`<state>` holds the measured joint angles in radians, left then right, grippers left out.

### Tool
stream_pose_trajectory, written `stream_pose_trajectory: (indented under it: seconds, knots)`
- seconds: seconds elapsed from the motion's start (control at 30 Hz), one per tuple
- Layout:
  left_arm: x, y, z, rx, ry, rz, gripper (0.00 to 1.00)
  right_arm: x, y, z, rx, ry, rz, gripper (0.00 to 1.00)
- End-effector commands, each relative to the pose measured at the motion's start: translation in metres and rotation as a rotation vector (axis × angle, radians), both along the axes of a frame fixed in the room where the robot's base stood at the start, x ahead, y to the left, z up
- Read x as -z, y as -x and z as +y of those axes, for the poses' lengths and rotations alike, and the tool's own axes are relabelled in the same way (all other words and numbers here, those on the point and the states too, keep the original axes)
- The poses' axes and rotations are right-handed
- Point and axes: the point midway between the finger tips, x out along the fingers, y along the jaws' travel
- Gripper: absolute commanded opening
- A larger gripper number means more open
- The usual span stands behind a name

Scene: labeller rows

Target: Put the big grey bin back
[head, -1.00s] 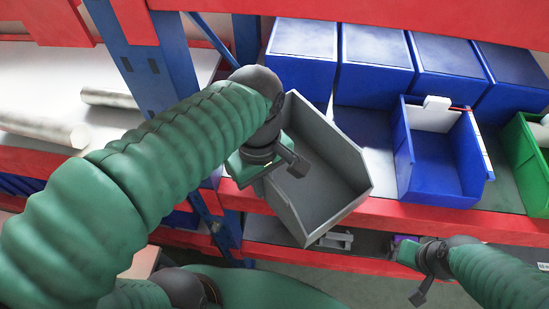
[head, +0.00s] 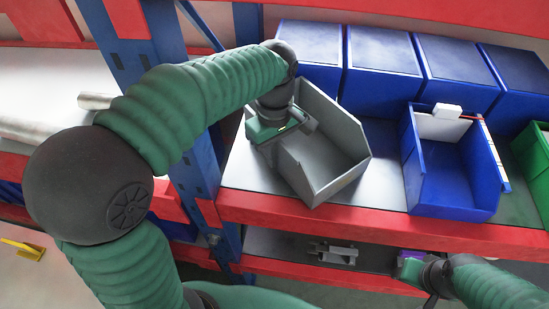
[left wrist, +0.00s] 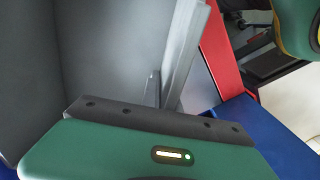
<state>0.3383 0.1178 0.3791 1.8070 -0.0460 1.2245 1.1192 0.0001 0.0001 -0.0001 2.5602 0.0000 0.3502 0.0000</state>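The big grey bin (head: 335,165) is at the upper shelf, left of the open blue bin, turned at an angle with its front corner near the shelf's red edge. I cannot tell whether it rests on the shelf. My left gripper (head: 283,130) is at the bin's left wall and appears shut on it; the fingertips are partly hidden. In the left wrist view the bin's grey walls (left wrist: 105,50) rise right in front of the gripper (left wrist: 150,117). My right gripper (head: 432,297) is low at the right, by the lower shelf; its fingers are too unclear to read.
An open blue bin (head: 438,185) with a white card stands right of the grey bin, and a green bin (head: 530,155) further right. Several closed blue bins (head: 382,75) line the back. A blue upright (head: 190,150) stands at the left. The red shelf beam (head: 370,220) runs in front.

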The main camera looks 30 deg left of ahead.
Motion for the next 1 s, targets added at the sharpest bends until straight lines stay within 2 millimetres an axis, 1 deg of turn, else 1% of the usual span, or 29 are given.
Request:
stream_pose_trajectory:
  seconds: [0.13,0.2,0.3,0.33,0.57,0.63,0.73,0.9,1.0]
  knots:
    - [0.0,-0.001,0.0,0.0,0.0,-0.001,0.0,0.0,0.0,0.0,0.0,0.0,-0.001,0.49]
    - [0.001,0.0,0.0,0.0,0.0,0.001,0.11,-0.001,0.0,0.0,0.0,0.0,-0.001,0.49]
    - [0.001,0.0,0.0,0.0,0.0,0.001,0.24,-0.001,0.0,0.0,0.0,0.0,-0.001,0.49]
    - [0.001,0.0,0.0,0.0,0.0,0.001,0.26,-0.001,0.0,0.0,0.0,0.0,-0.001,0.49]
    - [0.001,0.0,0.0,0.0,0.0,0.0,0.26,-0.001,0.0,0.0,0.0,0.0,0.0,0.49]
    - [-0.002,0.0,0.0,0.0,0.0,0.0,0.26,-0.002,0.0,0.0,0.0,0.0,0.0,0.49]
    - [-0.015,-0.001,0.0,-0.001,0.0,-0.002,0.26,-0.005,0.0,0.0,0.0,0.0,0.0,0.49]
    - [-0.051,-0.001,0.0,0.0,0.0,-0.004,0.26,-0.011,0.0,0.0,0.0,0.0,0.0,0.49]
    - [-0.067,-0.001,0.0,0.0,0.0,-0.002,0.26,-0.013,0.0,0.0,0.0,0.0,0.0,0.49]
